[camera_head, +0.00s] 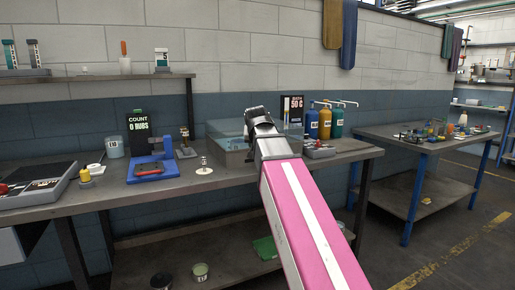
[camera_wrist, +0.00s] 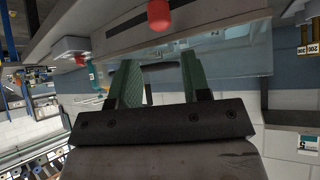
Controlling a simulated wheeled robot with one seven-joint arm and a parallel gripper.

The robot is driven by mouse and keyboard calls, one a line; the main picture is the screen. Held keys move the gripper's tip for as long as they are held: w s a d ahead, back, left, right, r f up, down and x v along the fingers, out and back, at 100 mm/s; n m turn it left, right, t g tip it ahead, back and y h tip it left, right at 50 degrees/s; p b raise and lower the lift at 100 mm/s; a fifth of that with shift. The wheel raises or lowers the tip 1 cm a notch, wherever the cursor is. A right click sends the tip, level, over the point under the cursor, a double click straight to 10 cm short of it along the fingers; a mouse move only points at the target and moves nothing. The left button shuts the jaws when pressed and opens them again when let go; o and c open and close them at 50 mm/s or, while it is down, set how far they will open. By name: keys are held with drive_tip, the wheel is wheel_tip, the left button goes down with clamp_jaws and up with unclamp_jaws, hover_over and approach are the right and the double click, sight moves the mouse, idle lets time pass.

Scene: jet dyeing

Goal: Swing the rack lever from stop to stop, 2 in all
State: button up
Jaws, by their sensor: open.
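My gripper (camera_head: 258,115) is over the clear-walled water bath (camera_head: 228,143) on the long bench, and its arm hides the bath's right part. In the wrist view my two green fingers (camera_wrist: 160,65) are spread apart. A dark bar shows in the space between them; I cannot tell whether it lies between the fingers or beyond them. A red knob (camera_wrist: 159,15) is at the top edge of the wrist view, past the fingertips and apart from them. It may be the knob of the rack lever; the lever's shaft is not clear. No lever is distinct in the head view.
A blue stand (camera_head: 153,170) and a small white-based post (camera_head: 204,168) stand left of the bath. Blue, yellow and green pump bottles (camera_head: 325,122) and a grey box (camera_head: 318,150) are to its right. A "50 C" sign (camera_head: 292,105) stands behind.

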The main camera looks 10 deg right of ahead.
drive_tip(key=shift+s+r, duration=0.2)
drive_tip(key=c, duration=0.7)
drive_tip(key=d+y, duration=0.1)
drive_tip(key=d, duration=0.1)
drive_tip(key=w+d+g, duration=0.1)
drive_tip(key=d, duration=0.1)
drive_tip(key=d+y, duration=0.1)
drive_tip(key=d, duration=0.1)
drive_tip(key=shift+w+f+g+y, duration=0.2)
drive_tip(key=shift+f+g+y, duration=0.1)
drive_tip(key=shift+g, duration=0.1)
clamp_jaws()
drive_tip(key=d+r+n+g+y, duration=0.1)
drive_tip(key=d+r+y, duration=0.1)
drive_tip(key=d+y, duration=0.35)
drive_tip(key=shift+h, duration=0.75)
drive_tip(key=x, duration=0.6)
drive_tip(key=d+f+x, duration=0.1)
drive_tip(key=x, duration=0.2)
drive_tip(key=shift+s+f, duration=0.1)
drive_tip(key=shift+s, duration=0.05)
drive_tip(key=a, duration=0.3)
drive_tip(key=shift+w, duration=0.3)
drive_tip(key=shift+a, duration=0.45)
